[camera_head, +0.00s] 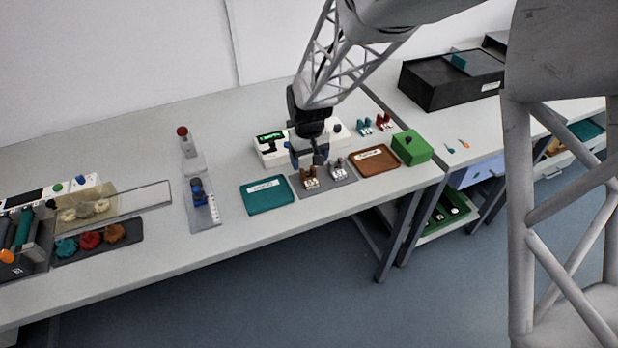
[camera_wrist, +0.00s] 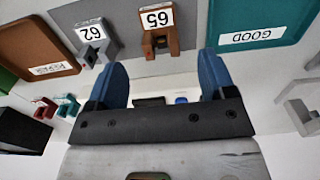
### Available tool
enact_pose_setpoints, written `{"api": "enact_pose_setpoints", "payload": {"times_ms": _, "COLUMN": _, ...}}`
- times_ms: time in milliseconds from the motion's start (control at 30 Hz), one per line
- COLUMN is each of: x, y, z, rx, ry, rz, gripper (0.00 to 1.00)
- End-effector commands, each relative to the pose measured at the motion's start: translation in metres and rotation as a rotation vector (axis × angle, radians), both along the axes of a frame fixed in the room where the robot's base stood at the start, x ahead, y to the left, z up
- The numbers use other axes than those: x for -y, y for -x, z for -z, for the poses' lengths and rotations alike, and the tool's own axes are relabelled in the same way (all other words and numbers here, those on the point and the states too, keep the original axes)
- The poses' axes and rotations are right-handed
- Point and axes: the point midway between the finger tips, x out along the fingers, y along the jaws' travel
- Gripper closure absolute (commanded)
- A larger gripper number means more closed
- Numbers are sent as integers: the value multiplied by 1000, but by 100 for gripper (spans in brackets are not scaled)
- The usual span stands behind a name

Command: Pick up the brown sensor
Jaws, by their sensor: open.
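The brown sensor (camera_head: 309,182) stands on a small grey mat in the head view, with a white tag on it. In the wrist view the brown sensor (camera_wrist: 158,42) shows upside down at the top, its tag reading 65. My gripper (camera_head: 309,161) is just above and behind it in the head view. In the wrist view the blue fingers of my gripper (camera_wrist: 162,75) are wide apart with nothing between them; the brown sensor lies ahead of the gap. Contact is not visible.
A grey sensor (camera_wrist: 94,36) tagged 62 stands beside it on the grey mat (camera_wrist: 118,12). A teal tray (camera_head: 266,208) marked GOOD and a brown tray (camera_head: 390,163) flank the mat. A white device (camera_head: 268,150) stands behind; a green box (camera_head: 411,148) is at right.

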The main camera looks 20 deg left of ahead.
Motion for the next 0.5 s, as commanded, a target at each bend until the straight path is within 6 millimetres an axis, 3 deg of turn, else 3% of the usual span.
{"api": "enact_pose_setpoints", "payload": {"times_ms": 500, "x": 0, "y": 0, "z": 9, "rx": 1, "ry": -1, "rz": 0, "gripper": 23}}
